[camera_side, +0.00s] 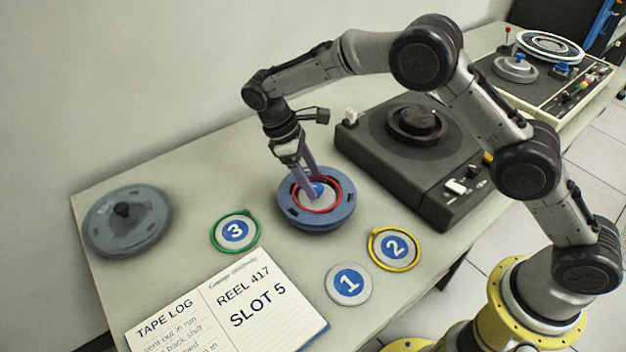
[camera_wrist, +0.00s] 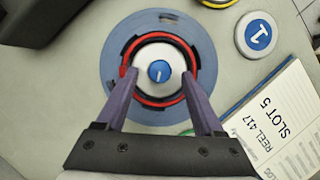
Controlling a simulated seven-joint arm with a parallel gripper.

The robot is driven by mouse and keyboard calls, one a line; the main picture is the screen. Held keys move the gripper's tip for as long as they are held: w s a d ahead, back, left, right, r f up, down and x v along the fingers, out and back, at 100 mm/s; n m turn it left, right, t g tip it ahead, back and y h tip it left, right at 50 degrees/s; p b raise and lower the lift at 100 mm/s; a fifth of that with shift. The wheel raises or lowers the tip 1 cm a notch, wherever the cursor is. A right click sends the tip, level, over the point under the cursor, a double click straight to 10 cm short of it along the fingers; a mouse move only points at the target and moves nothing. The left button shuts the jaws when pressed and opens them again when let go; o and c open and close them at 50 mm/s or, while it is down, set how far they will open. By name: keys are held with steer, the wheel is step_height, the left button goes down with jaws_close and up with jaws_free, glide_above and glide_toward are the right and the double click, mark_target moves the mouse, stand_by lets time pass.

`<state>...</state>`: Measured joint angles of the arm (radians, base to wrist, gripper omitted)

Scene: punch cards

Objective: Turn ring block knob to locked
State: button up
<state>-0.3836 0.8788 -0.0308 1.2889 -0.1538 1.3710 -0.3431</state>
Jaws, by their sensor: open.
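The ring block (camera_side: 308,215) is a round blue disc with a red ring (camera_side: 339,189) set in it, on the table's middle. My gripper (camera_side: 314,190) is over the block, pointing down. In the wrist view, the purple fingers of my gripper (camera_wrist: 160,80) are spread apart on either side of the pale centre, near the red ring. I cannot tell whether they touch it.
Number discs 3 (camera_side: 235,232), 1 (camera_side: 348,285) and 2 (camera_side: 395,248) lie around the block; 3 has a green ring, 2 a yellow one. An open log book (camera_side: 240,310) lies in front.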

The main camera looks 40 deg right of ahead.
steer(key=shift+s+d+f, duration=0.2)
steer(key=shift+f, duration=0.45)
jaws_close()
